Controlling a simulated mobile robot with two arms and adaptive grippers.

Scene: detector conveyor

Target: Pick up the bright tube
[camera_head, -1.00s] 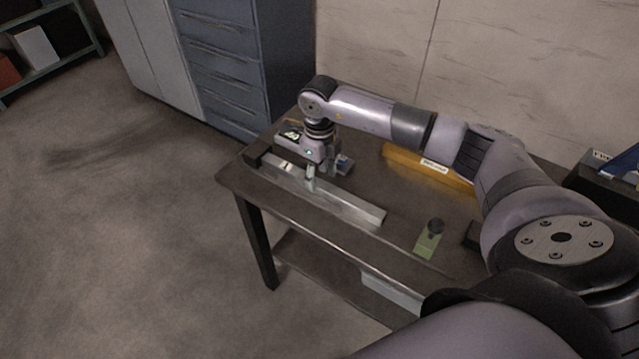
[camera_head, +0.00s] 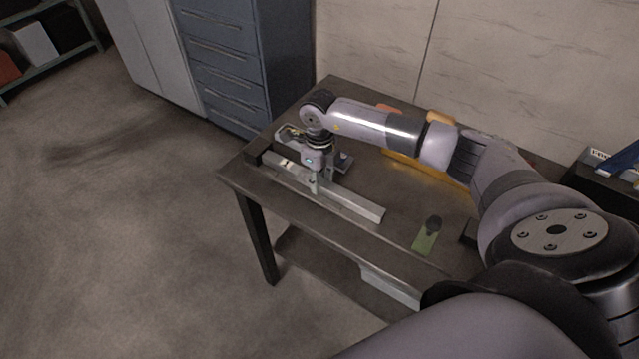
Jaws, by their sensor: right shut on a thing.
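The bright tube (camera_head: 355,207) is a long silver bar lying along the front part of the dark table, running from the left end toward the middle. My right gripper (camera_head: 314,186) points down at the tube's left half, with its fingers shut on it. The tube looks low, at table height; I cannot tell whether it is clear of the surface. The gripper hides a short stretch of it. My left gripper is not in view.
A black block (camera_head: 257,150) sits by the tube's left end. An orange box (camera_head: 400,164) with a label lies behind my arm. A green item with a dark knob (camera_head: 426,241) is to the right. A blue drawer cabinet (camera_head: 225,60) stands behind.

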